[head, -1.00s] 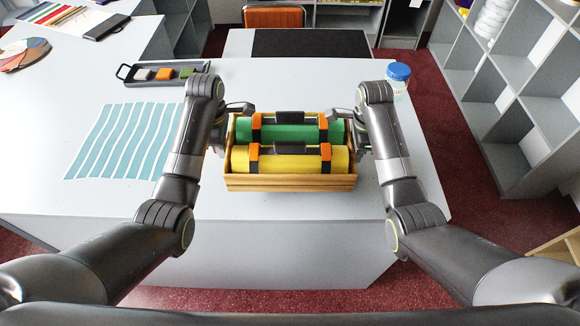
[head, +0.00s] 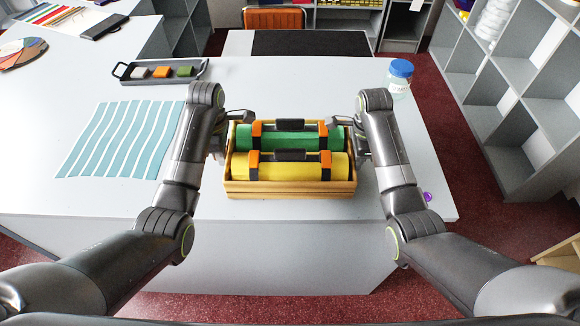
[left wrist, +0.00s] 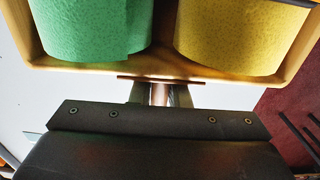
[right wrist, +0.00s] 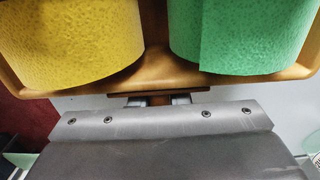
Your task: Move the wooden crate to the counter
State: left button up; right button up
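The wooden crate (head: 290,190) is over the near part of the grey-white counter (head: 200,203), close to its front edge. It appears level, and I cannot tell whether it touches the top. It holds a green roll (head: 290,141) and a yellow roll (head: 270,172), each with orange-and-black straps. My left gripper (left wrist: 160,94) is shut on the crate's left end, at a thin ledge below the rim. My right gripper (right wrist: 158,100) is shut on the matching ledge at the right end. Both fingertips are partly hidden by the ledges.
A striped teal sheet (head: 120,140) lies left of the crate. A black tray (head: 160,71) with several colored blocks is at the back left. A blue-lidded jar (head: 399,78) stands at the back right. A purple round item (head: 427,196) is at the right front. Grey shelving (head: 520,110) stands right.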

pick_arm(q)
jog(key=o, duration=0.4)
jog(key=shift+s+r, duration=0.1)
pick_arm(e)
jog(key=o, duration=0.4)
jog(key=shift+s+r, duration=0.1)
pick_arm(q)
jog(key=o, duration=0.8)
jog(key=a, duration=0.7)
pick_arm(e)
jog(key=shift+o, duration=0.3)
jog(key=o, duration=0.7)
jog(key=shift+o, duration=0.2)
